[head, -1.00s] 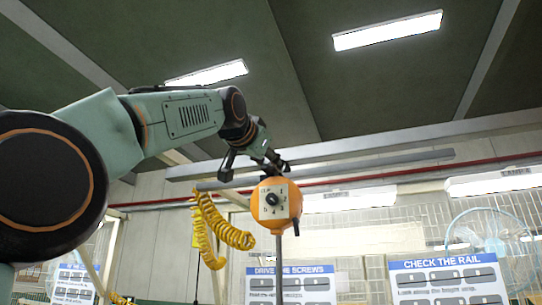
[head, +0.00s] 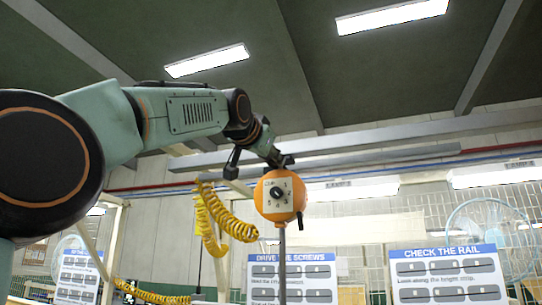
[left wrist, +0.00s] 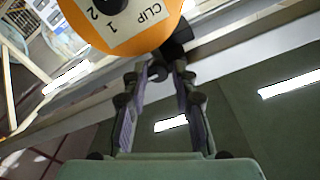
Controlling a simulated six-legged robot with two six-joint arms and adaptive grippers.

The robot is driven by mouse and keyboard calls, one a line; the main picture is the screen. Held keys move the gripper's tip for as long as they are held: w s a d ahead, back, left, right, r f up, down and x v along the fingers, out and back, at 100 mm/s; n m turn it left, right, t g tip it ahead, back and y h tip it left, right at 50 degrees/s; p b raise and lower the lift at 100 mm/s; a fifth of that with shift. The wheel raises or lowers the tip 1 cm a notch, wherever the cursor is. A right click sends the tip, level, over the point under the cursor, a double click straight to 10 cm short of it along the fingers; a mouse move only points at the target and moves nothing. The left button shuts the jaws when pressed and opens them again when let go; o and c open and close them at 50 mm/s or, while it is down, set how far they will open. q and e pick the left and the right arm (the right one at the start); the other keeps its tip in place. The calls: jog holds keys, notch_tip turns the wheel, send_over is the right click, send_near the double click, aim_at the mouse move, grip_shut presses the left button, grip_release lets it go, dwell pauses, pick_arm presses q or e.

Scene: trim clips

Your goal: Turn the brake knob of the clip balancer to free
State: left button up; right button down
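The clip balancer (head: 290,214) is an orange ball with a white dial plate and a black brake knob (head: 278,193) on its front. In the left wrist view the balancer (left wrist: 135,40) fills the top, its label showing "CLIP", "1" and "2". The knob is cut off at that view's top edge, and its setting is too small to read. My left gripper (head: 262,160) is just above the balancer. In the left wrist view its fingers (left wrist: 160,82) are apart, with the balancer's black top fitting (left wrist: 178,42) near their tips. My right gripper is out of view.
A grey overhead rail (head: 370,163) runs behind the balancer. A yellow coiled hose (head: 222,218) hangs left of it, and a dark rod (head: 282,265) hangs below. Instruction boards (head: 447,275) and a fan (head: 490,235) stand behind.

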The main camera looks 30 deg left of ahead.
pick_arm(q)
jog(key=shift+s+d+r, duration=0.1)
jog(key=shift+d, duration=0.05)
jog(key=shift+c, duration=0.7)
grip_shut()
jog(key=shift+r+n+b, duration=0.1)
jog(key=shift+n+b, duration=0.8)
jog(key=shift+n, duration=8.2)
